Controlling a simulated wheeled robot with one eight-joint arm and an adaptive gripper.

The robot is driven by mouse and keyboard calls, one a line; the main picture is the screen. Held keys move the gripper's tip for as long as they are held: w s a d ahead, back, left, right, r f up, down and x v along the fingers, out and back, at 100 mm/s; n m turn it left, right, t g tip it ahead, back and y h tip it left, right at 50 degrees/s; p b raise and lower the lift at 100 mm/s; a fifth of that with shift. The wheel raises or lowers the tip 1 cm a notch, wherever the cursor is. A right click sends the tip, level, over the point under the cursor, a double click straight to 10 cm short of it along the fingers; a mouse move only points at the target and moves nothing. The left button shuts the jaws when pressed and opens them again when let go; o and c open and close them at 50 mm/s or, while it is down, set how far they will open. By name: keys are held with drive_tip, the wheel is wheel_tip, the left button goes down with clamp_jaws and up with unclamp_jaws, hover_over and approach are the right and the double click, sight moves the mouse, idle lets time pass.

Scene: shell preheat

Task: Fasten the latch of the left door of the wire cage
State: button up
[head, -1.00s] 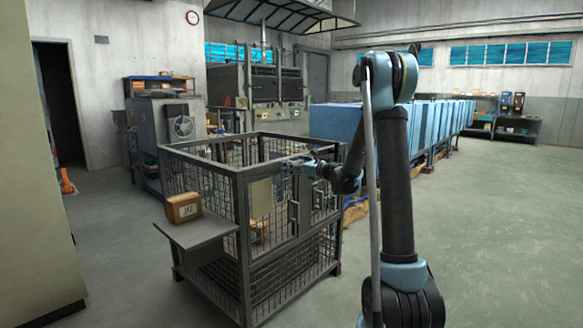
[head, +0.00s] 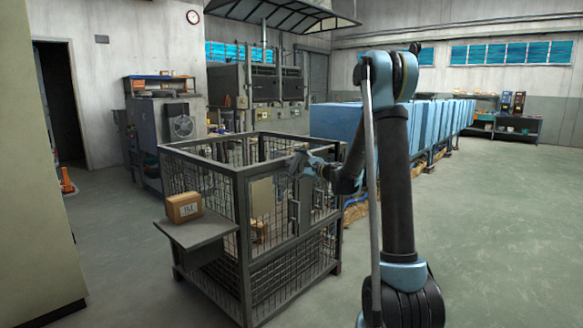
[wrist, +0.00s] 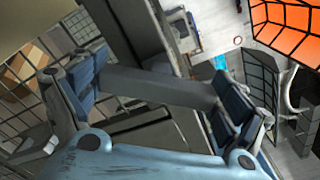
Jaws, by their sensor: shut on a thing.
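The wire cage (head: 243,215) stands left of my arm, with dark grey posts and mesh sides. My gripper (head: 297,166) is at the upper part of the cage side facing me, just below its top rail. In the wrist view, its two blue-padded fingers (wrist: 160,88) stand wide apart with a grey bar (wrist: 150,84) spanning between them. They are shut on this bar, which seems to be the latch part. A dark grey plate (head: 304,208) hangs below the gripper. Whether the latch is engaged is too small to tell, and the left door's edges are not clear.
A cardboard box (head: 184,207) sits on a grey shelf (head: 196,232) at the cage's left side. A row of blue units (head: 338,126) stands behind my arm. A grey machine (head: 168,130) stands at the back left. The floor on the right is clear.

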drive_tip(key=n, duration=0.3)
drive_tip(key=shift+s+d+f+n, duration=0.1)
drive_tip(key=shift+f+n, duration=0.05)
drive_tip(key=shift+n, duration=0.25)
drive_tip(key=shift+s+f+n, duration=0.1)
drive_tip(key=shift+n, duration=1.7)
drive_tip(key=o, duration=0.8)
